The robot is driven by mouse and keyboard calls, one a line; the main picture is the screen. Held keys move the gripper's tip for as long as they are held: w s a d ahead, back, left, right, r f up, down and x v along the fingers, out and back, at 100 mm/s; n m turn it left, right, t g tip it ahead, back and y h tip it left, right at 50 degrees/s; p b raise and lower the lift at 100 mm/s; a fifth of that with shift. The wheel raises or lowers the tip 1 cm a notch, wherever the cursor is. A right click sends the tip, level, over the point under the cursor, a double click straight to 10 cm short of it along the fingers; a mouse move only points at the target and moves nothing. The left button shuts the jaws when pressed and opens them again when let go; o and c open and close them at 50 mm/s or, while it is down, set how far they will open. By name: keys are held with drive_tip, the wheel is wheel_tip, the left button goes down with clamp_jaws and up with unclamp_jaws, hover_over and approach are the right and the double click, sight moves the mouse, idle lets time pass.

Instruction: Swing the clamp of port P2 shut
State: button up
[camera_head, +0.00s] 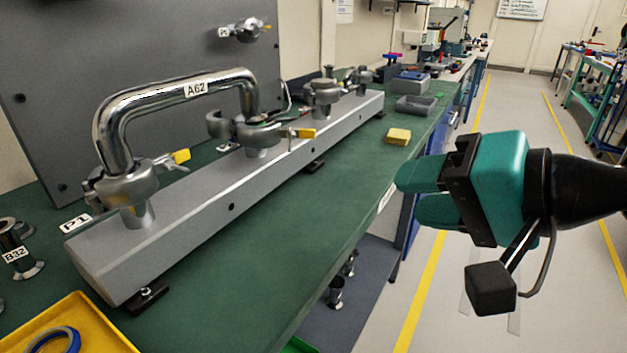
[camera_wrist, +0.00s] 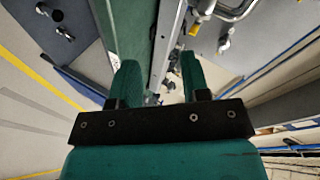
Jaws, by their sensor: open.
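The clamp (camera_head: 217,123) at the second port hangs open, one jaw swung out to the left and its yellow-tipped lever (camera_head: 304,133) out to the right. The port stands on the grey manifold bar (camera_head: 190,204), under the right end of the chrome bent pipe (camera_head: 113,100) labelled A62. The pipe's left end is in a closed clamp (camera_head: 127,187) by the P1 label (camera_head: 75,223). A small label near the second port is too small to read. My gripper (camera_head: 415,194) is open and empty, right of the bar and apart from it. Its fingers also show in the wrist view (camera_wrist: 158,80).
A yellow sponge-like block (camera_head: 398,136) and grey trays (camera_head: 415,103) are on the green bench (camera_head: 240,270). A yellow tray (camera_head: 70,330) is at near left, beside fitting B32 (camera_head: 16,254). A grey panel (camera_head: 130,40) stands behind the bar. The bench front is clear.

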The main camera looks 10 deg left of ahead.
wheel_tip(320, 180, down, 2)
drive_tip(key=w+a+m+t+y+b, duration=0.2)
drive_tip(key=m+t+b, duration=0.1)
drive_tip(key=m+b, duration=0.1)
drive_tip(key=m+t+p, duration=0.2)
drive_tip(key=p, duration=1.3)
approach(310, 135)
drive_tip(key=shift+y, duration=0.4)
drive_tip(key=x, duration=0.9)
drive_tip(key=shift+w+a+f, duration=0.15)
drive_tip(key=shift+w, duration=0.2)
drive_tip(key=shift+w+a+f+p, duration=0.1)
drive_tip(key=shift+w+a+p, duration=0.2)
drive_tip(key=shift+a, duration=0.05)
clamp_jaws()
